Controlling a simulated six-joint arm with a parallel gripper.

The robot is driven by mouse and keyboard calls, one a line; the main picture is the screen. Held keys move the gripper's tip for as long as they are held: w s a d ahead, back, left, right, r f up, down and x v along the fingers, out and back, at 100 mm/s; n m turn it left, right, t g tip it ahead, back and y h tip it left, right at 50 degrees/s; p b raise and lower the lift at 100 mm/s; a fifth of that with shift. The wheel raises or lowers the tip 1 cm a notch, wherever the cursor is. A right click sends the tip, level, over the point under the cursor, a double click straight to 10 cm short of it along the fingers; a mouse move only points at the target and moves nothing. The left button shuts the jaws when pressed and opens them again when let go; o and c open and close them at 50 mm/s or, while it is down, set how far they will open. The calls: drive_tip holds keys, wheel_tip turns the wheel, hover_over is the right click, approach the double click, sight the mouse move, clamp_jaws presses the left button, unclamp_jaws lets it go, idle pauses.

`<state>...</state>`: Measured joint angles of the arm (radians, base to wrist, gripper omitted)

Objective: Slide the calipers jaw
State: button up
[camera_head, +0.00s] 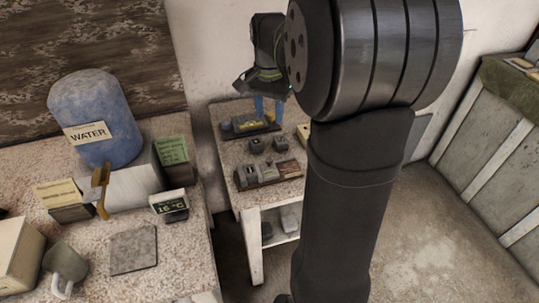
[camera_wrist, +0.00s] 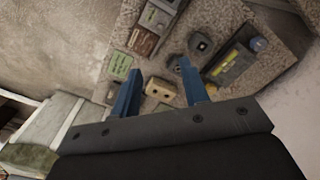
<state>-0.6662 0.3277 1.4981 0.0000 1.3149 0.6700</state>
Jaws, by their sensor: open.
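I cannot identify the calipers with certainty. A brass-coloured upright piece with a side arm (camera_head: 100,190) stands against a white block on the left counter; it may be the calipers, but its jaw cannot be made out. My gripper (camera_head: 268,106) is far to the right of it, above the small side table (camera_head: 228,150). In the wrist view my gripper (camera_wrist: 160,70) has its two blue fingers apart. Nothing is held between them. A tan block with two dark holes (camera_wrist: 160,89) shows beyond the gap.
The side table bears a dark tray with a yellow part (camera_head: 250,125), small dark blocks (camera_head: 268,144) and a wooden-based rack (camera_head: 268,173). The left counter holds a blue WATER drum (camera_head: 95,120), a thermometer display (camera_head: 170,206), a mug (camera_head: 64,268) and a flat grey slab (camera_head: 133,250).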

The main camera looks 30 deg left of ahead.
sight(269, 159)
wheel_tip(269, 159, down, 17)
drive_tip(key=shift+r, duration=0.1)
idle(0.3)
clamp_jaws()
